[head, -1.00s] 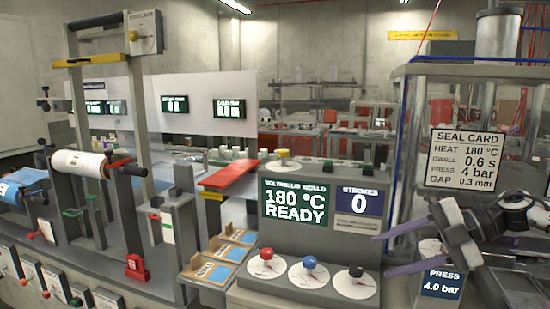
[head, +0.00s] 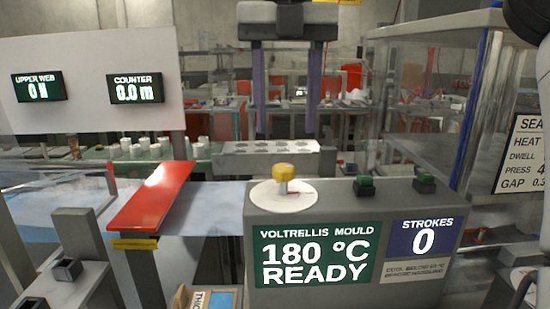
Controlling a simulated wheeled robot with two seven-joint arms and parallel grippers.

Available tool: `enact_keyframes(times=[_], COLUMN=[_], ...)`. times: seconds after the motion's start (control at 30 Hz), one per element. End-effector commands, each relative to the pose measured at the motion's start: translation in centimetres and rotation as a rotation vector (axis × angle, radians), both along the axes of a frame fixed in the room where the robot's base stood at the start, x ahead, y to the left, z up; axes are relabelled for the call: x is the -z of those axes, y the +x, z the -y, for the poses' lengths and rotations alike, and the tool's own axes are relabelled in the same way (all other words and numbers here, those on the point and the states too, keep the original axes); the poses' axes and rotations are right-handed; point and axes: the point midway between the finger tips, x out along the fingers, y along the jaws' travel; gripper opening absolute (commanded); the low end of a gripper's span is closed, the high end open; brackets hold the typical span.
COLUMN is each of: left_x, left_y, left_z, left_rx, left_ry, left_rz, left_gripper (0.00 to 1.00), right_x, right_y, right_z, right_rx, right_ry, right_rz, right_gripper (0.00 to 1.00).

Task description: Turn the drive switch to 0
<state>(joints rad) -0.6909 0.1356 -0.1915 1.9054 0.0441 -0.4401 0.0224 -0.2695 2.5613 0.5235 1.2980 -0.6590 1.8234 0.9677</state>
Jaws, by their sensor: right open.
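A yellow knob (head: 284,172) stands on a round white dial (head: 300,193) on top of the grey mould console (head: 380,204). No label on it is legible, so I cannot tell whether it is the drive switch. My right gripper (head: 285,132) hangs from the top of the head view, fingers pointing down. Its two purple fingers are wide apart and empty. In the picture the fingertips are above the yellow knob, apart from it; the depth between them is unclear. My left gripper is not in view.
Green buttons (head: 365,186) stand right of the dial. The console's screen (head: 315,257) reads 180 °C READY; the strokes display (head: 422,241) reads 0. A red slanted plate (head: 153,196) is on the left. A glass-walled frame (head: 425,100) stands at the right.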

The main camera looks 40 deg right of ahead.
Motion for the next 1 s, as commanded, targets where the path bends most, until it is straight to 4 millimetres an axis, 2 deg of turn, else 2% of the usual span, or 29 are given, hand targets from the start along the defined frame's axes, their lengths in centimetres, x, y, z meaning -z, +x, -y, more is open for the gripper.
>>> enact_keyframes(times=[0.03,0.1,0.3,0.5,0.77,1.0], left_x=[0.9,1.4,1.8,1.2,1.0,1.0], left_y=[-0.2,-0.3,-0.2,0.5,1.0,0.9], left_z=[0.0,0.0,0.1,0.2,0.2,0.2], left_rx=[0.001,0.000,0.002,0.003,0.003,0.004], left_ry=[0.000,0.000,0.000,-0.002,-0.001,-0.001], left_rz=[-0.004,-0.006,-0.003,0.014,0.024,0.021], left_gripper=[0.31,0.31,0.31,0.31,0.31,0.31], right_x=[1.5,2.9,5.8,7.1,7.2,7.2], right_y=[-0.1,-0.1,0.0,0.1,0.1,0.1], right_z=[0.0,0.0,0.0,0.0,0.0,0.0], right_rx=[-0.001,0.000,-0.001,0.001,0.001,0.001], right_ry=[0.000,0.001,0.004,0.005,0.004,0.004], right_rz=[-0.003,-0.003,-0.002,0.000,0.001,0.001], right_gripper=[0.48,0.48,0.48,0.48,0.48,0.09])
